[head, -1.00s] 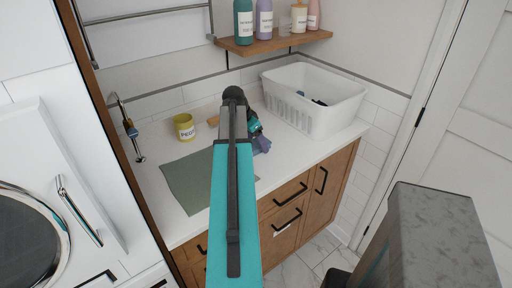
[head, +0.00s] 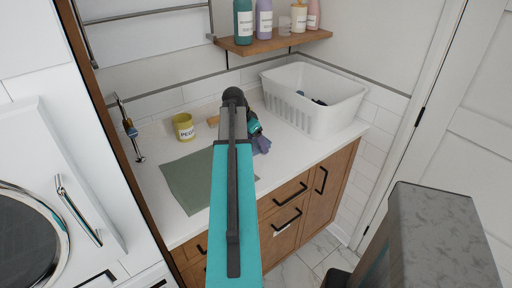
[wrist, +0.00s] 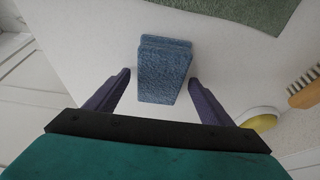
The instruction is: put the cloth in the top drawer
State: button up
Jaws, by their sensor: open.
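A folded blue cloth (wrist: 164,72) lies on the white counter in the wrist view. My gripper (wrist: 160,80) is open, with one purple finger on each side of the cloth and a gap showing beside it. In the head view my gripper (head: 261,146) is low over the counter, and the cloth is hidden behind my arm. The top drawer (head: 278,196) is in the wooden cabinet under the counter, with a black bar handle, and looks shut.
A grey-green mat (head: 187,182) lies left of my arm. A white basket (head: 318,108) with dark items is at the back right. A bottle shelf (head: 270,43) hangs above.

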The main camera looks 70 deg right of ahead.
aim_at(256, 143)
jog(key=c, duration=1.2)
jog(key=shift+r+b, duration=0.55)
jog(key=shift+r, duration=1.4)
jog(key=s+a+b, duration=0.1)
jog(key=a, duration=0.3)
jog(key=s+a+b, duration=0.1)
jog(key=a, duration=0.4)
jog(key=a+r+b, duration=0.1)
jog(key=a, duration=0.3)
jog(key=shift+s+a+r, duration=0.1)
jog(key=shift+s+a, duration=0.1)
jog(key=shift+s, duration=0.2)
jog(key=shift+a+b, duration=0.35)
jog(key=shift+b, duration=0.05)
jog(key=shift+s+a+r+b, duration=0.2)
jog(key=shift+a+b, duration=0.25)
jog(key=shift+a, duration=0.3)
